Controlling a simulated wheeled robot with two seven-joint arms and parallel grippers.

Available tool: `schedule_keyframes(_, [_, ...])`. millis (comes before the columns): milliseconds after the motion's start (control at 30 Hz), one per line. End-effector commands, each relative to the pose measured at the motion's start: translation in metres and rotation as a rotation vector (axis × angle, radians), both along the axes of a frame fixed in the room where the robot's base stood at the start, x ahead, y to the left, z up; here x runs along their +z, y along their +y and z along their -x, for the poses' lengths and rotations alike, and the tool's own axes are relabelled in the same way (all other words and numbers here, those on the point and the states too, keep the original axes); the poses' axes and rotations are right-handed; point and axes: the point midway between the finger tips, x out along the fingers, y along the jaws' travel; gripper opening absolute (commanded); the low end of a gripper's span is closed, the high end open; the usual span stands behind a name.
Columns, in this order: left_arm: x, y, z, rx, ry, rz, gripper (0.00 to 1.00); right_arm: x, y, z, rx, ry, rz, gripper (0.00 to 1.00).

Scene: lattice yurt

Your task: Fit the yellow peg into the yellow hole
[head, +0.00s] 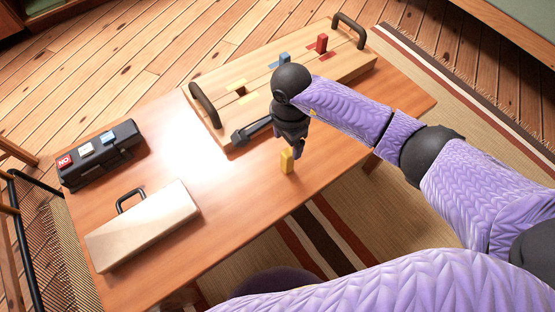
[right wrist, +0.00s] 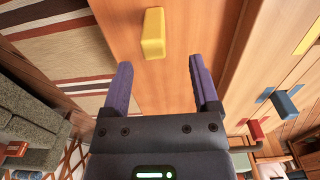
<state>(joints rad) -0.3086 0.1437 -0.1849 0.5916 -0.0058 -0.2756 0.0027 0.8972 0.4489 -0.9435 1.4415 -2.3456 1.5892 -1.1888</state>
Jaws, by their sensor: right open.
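The yellow peg (head: 287,161) stands on the wooden table near its front edge; it also shows in the right wrist view (right wrist: 152,35). My right gripper (head: 297,148) is above and close to the peg. In the right wrist view its two fingers (right wrist: 160,72) are apart, with nothing between them, and the peg lies just beyond their tips. The pale wooden board (head: 212,92) behind has a dark slot between yellow marks (head: 248,99), which looks like the yellow hole. My left gripper is not in view.
A blue peg (head: 284,59) and a red peg (head: 322,43) stand in the board, which has black end handles (head: 204,105). The table's middle is clear.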

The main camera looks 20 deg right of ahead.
Motion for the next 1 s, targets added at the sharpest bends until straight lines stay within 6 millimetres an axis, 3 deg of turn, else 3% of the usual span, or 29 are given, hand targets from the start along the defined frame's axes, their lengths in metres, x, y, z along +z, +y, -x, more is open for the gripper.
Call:
schedule_keyframes(33, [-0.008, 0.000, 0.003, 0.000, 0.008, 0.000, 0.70, -0.014, 0.000, 0.002, 0.000, 0.005, 0.000, 0.78])
schedule_keyframes(267, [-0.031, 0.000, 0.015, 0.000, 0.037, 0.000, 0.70, -0.057, 0.000, 0.008, 0.000, 0.007, -0.002, 0.78])
schedule_keyframes(500, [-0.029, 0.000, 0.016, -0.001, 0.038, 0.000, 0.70, -0.055, 0.000, 0.007, 0.000, -0.001, 0.000, 0.76])
schedule_keyframes(867, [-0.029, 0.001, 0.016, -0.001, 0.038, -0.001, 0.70, -0.055, 0.000, 0.007, 0.000, 0.000, -0.001, 0.00])
schedule_keyframes(1000, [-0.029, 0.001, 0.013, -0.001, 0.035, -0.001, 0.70, -0.055, 0.000, 0.007, 0.000, -0.001, -0.001, 0.00])
